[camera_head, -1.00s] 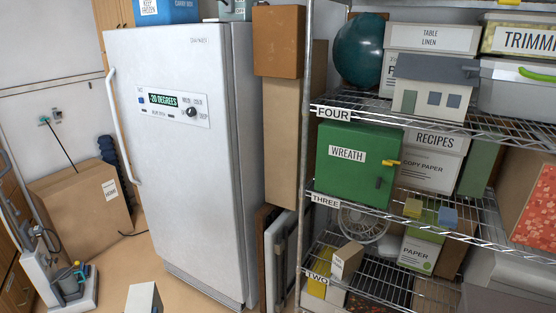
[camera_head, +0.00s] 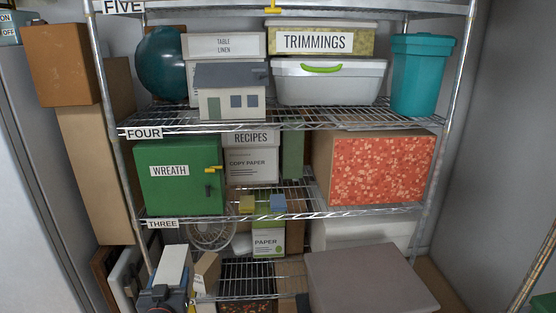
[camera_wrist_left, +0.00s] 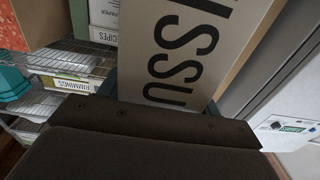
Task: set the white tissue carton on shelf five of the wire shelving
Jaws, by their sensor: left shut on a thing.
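The white tissue carton (camera_head: 173,267) is at the lower left of the head view, in front of the lower shelves. In the left wrist view the carton (camera_wrist_left: 185,50) shows large black letters, partly cut off. My left gripper (camera_head: 166,294) is shut on the carton and holds it from below in the head view; its fingertips are hard to make out. Shelf five (camera_head: 380,10) of the wire shelving is at the top edge, marked by a FIVE label (camera_head: 123,7). Its upper surface is out of view.
Shelf four (camera_head: 300,120) holds a model house (camera_head: 230,92), a teal bin (camera_head: 420,75) and storage boxes. A green wreath box (camera_head: 178,178) stands on shelf three. A brown-grey box (camera_head: 370,280) is low in front. A yellow clip (camera_head: 271,9) shows at shelf five's edge.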

